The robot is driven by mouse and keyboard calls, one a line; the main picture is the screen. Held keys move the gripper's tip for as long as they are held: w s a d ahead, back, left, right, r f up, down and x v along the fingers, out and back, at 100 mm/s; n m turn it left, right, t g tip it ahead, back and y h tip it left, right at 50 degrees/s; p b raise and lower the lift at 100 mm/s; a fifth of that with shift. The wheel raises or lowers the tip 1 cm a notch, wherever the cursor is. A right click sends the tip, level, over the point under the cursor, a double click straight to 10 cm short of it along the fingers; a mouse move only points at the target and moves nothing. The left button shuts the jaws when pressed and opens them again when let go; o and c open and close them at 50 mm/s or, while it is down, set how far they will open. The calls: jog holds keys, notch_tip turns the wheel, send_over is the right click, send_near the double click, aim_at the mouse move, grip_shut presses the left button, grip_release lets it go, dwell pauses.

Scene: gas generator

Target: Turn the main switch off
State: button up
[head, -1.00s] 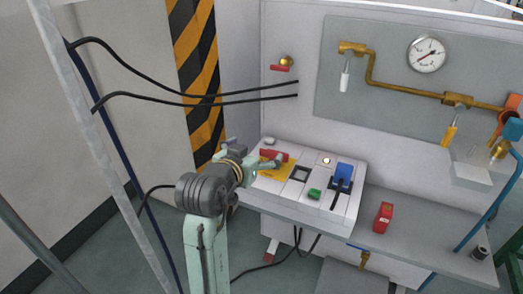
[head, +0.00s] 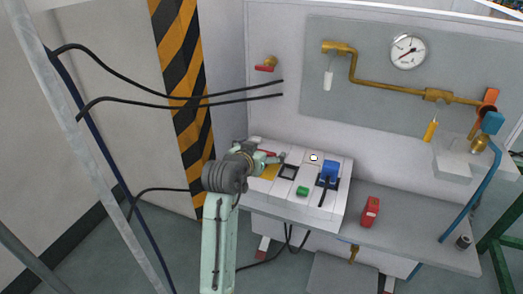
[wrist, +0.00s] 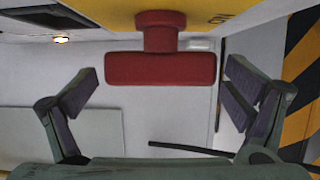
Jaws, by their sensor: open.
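The main switch is a red T-shaped handle (wrist: 160,68) on a yellow plate (wrist: 203,18). In the wrist view it is at the upper middle, between the spread fingers of my gripper (wrist: 160,88). My gripper is open, with visible space on both sides of the handle. In the head view my gripper (head: 272,159) is at the left part of the control panel, above the yellow plate (head: 270,173). Only a bit of the red handle (head: 268,153) shows behind it there.
The sloped panel also carries a green button (head: 302,191), a blue plug (head: 330,172) and a lit lamp (head: 314,158). A red box (head: 370,211) stands on the grey bench (head: 410,235). Brass pipes and a gauge (head: 408,52) are on the wall behind. Black cables hang at the left.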

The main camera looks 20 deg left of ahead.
jog(key=c, duration=1.7)
jog(key=shift+n+y+p, duration=0.3)
jog(key=shift+d+r+n+y+p, duration=0.1)
jog(key=shift+d+n+y+p, duration=0.05)
jog(key=shift+n+y+p, duration=0.4)
jog(key=n+g+y+p, duration=0.1)
jog(key=n+y+p, duration=0.2)
jog(key=n+y, duration=0.1)
jog(key=shift+g+y, duration=0.4)
jog(key=shift+y, duration=0.05)
jog(key=n+g+y+p, duration=0.1)
jog(key=n+g+y, duration=0.2)
jog(key=n+y, duration=0.1)
jog(key=shift+n, duration=0.25)
